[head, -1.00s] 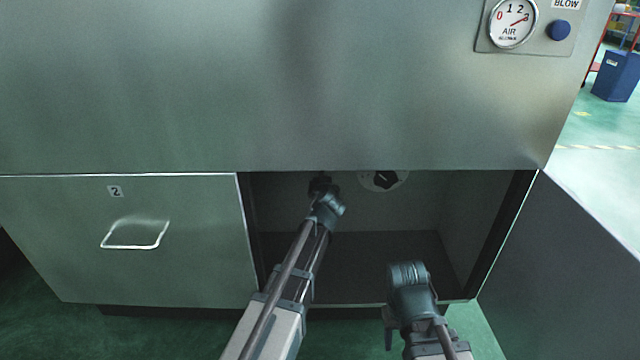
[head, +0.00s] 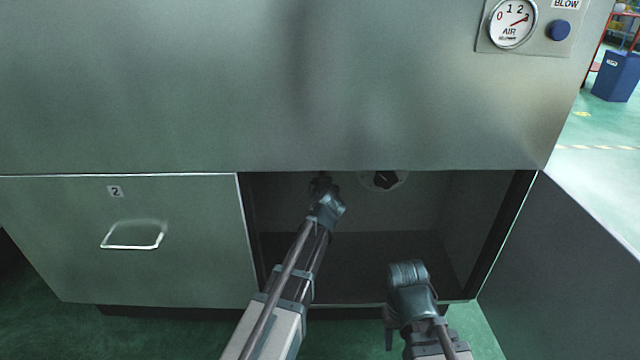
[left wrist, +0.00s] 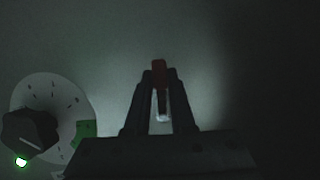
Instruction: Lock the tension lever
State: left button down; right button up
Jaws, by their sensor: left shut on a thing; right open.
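My left gripper (head: 321,184) reaches into the open bay of the cabinet, against its back wall. In the left wrist view its two dark fingers (left wrist: 160,92) are closed around a slim lever with a red tip (left wrist: 159,66). The red end shows just beyond the fingertips, and a pale, shiny part (left wrist: 162,118) shows between the fingers. The lever's lower end is hidden. In the head view the lever is hidden behind my left wrist. My right gripper (head: 390,336) hangs low in front of the bay, open and apart from everything; its fingers show poorly.
A round dial with a black knob (head: 384,179) sits on the back wall, right of my left gripper. It also shows in the left wrist view with a green light (left wrist: 21,162). An open door (head: 570,260) stands at right; a closed drawer (head: 60,230) is at left.

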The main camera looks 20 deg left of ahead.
dwell(0.4)
pick_arm(q)
jog(key=shift+w+d+n+h, duration=0.15)
jog(key=shift+d+n+h, duration=0.4)
jog(key=shift+n, duration=0.35)
jog(key=c, duration=0.8)
grip_release()
jog(key=shift+o, duration=0.2)
jog(key=p+v, duration=0.5)
jog(key=v, duration=0.9)
jog(key=shift+f, duration=0.3)
jog(key=shift+a, duration=0.15)
